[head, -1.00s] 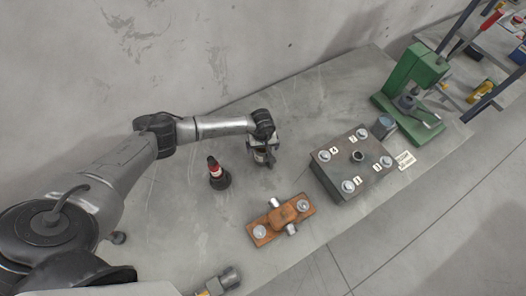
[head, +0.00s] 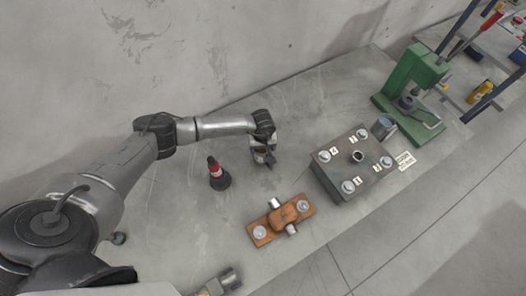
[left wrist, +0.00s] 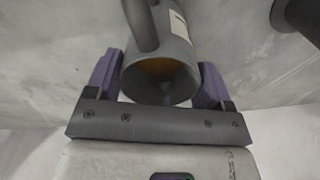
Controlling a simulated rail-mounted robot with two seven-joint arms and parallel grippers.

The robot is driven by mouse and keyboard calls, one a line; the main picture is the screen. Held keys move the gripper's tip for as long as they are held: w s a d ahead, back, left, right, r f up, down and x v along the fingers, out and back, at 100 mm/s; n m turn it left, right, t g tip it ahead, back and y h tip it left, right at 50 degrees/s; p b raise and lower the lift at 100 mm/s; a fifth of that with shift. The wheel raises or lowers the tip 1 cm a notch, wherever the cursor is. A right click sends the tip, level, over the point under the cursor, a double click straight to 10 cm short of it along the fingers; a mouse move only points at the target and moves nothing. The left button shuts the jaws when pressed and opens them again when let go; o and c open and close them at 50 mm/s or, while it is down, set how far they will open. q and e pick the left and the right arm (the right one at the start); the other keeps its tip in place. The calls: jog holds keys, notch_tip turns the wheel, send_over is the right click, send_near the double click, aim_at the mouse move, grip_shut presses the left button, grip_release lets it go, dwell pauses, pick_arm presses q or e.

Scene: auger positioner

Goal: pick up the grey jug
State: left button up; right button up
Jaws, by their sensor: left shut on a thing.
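The grey jug (left wrist: 176,50) is between the fingers of my left gripper (left wrist: 161,82) in the left wrist view. Its open mouth faces the wrist camera, with an orange-brown inside, and its handle runs up at the left. A pale label shows on its side. My left gripper is shut on the jug. In the head view, my left gripper (head: 265,152) is over the bench and partly hides the jug (head: 261,158). I cannot tell whether the jug still touches the bench. My right gripper does not show.
An orange fixture (head: 281,219) lies in front. A dark block with numbered bolts (head: 350,165) is at the right, a blue-grey cup (head: 384,127) behind it. A green press (head: 411,90) stands farther right.

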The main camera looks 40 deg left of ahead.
pick_arm(q)
jog(key=shift+r, duration=0.1)
jog(key=shift+w+r, duration=0.1)
jog(key=shift+r, duration=0.4)
notch_tip(320, 180, up, 3)
jog(key=shift+f+b, duration=0.1)
jog(key=shift+b, duration=0.55)
jog(key=d+r+b, duration=0.2)
jog(key=d+r, duration=0.5)
jog(key=d, duration=0.4)
jog(key=shift+d+b, duration=0.4)
